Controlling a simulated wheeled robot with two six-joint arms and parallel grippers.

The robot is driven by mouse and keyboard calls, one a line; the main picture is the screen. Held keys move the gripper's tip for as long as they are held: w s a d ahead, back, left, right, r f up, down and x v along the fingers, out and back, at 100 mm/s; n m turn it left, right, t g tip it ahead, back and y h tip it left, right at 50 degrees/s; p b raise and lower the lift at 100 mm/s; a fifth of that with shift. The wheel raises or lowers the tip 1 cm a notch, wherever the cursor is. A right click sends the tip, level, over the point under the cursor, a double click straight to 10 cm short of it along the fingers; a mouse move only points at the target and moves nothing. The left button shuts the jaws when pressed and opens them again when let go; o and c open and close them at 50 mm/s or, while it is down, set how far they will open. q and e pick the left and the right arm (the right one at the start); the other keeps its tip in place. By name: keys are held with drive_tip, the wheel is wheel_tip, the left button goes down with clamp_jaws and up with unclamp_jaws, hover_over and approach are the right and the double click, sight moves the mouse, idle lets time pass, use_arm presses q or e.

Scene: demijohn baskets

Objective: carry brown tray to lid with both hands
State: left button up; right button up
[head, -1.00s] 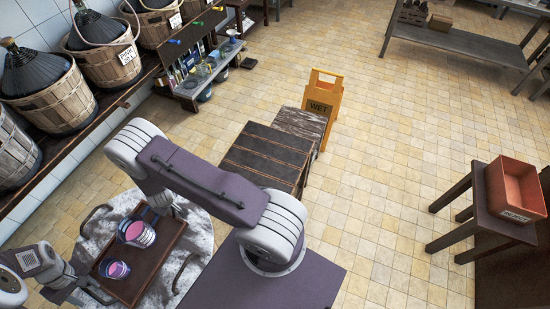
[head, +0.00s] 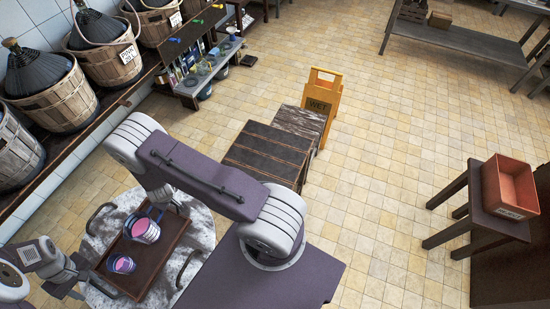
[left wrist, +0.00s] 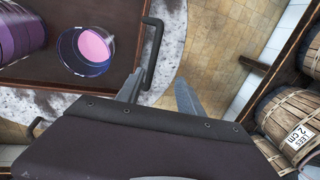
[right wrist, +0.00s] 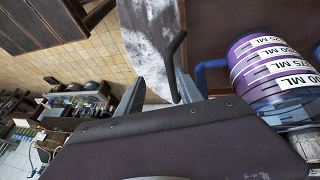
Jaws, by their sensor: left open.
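The brown tray (head: 166,252) lies on a round grey-and-white table (head: 202,229) and carries two measuring cups with pink contents, a larger one (head: 146,231) and a smaller one (head: 121,265). My left gripper (head: 84,279) is open at the tray's near-left end; in the left wrist view the dark tray handle (left wrist: 153,48) is between its fingers, closer to the left one. My right gripper (right wrist: 170,88) has its fingers apart around the other handle (right wrist: 174,60); my arm hides it in the head view. A dark plank lid (head: 266,155) tops a low box beyond the table.
A yellow wet-floor sign (head: 323,98) stands behind the box. A side table (head: 489,226) with an orange bin (head: 511,189) is at right. Demijohn baskets (head: 61,101) line the left wall shelf. The tiled floor (head: 390,190) between is clear.

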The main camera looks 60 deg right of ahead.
use_arm(q)
drive_tip(key=shift+f+b, duration=0.5)
drive_tip(key=shift+f, duration=0.15)
use_arm(e)
drive_tip(key=shift+f, duration=0.9)
use_arm(q)
drive_tip(key=shift+f+b, duration=1.35)
use_arm(e)
drive_tip(key=shift+f, duration=1.7)
use_arm(q)
drive_tip(key=shift+r, duration=0.1)
use_arm(e)
drive_tip(key=o, duration=0.4)
drive_tip(key=shift+s, duration=0.1)
use_arm(q)
drive_tip(key=shift+r, duration=0.1)
use_arm(e)
drive_tip(key=v, duration=0.9)
drive_tip(key=shift+r, duration=0.15)
use_arm(q)
drive_tip(key=shift+w, duration=0.1)
use_arm(e)
drive_tip(key=shift+d, duration=0.15)
